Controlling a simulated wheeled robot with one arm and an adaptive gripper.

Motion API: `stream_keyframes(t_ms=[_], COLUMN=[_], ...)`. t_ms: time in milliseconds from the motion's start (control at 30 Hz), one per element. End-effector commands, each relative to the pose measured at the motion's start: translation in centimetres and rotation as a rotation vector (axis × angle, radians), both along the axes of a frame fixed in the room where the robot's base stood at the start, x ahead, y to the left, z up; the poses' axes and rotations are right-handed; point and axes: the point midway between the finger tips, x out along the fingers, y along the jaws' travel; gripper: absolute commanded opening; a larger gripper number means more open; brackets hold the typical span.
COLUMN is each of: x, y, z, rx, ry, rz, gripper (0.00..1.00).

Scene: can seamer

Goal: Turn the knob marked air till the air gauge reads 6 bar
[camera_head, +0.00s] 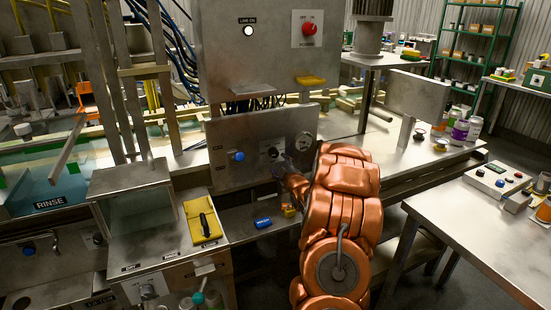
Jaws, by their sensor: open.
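A grey metal panel (222,137) stands upright on the machine in the middle of the view. It carries a blue knob (237,156) at the left, a small dark round fitting (273,152) in the middle and a pale round gauge (305,141) at the right. The labels and the gauge reading are too small to make out, so I cannot tell which knob is marked air. My gripper (281,166) is open at the panel, just below and right of the dark fitting. My copper-coloured arm partly hides the gripper and the panel's right side. I cannot tell whether the fingers touch anything.
Above is a grey box with a red switch (309,29). Yellow and blue items lie below the panel, including a blue piece (262,222). A rinse tank (50,203) is at the left, and a steel table (470,225) is at the right.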

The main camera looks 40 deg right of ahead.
Motion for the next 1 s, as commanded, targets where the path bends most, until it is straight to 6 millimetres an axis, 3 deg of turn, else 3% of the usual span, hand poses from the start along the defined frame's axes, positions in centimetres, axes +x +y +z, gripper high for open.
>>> stream_keyframes(t_ms=[267,700,1000], x=[0.1,4.5,6.4], y=[-1.3,-3.0,-3.9], z=[0.1,0.0,0.0], rx=[-0.036,-0.032,-0.033], ry=[-0.037,-0.032,-0.034], rz=[-0.002,0.000,-0.002], gripper=[0.61,0.61,0.61])
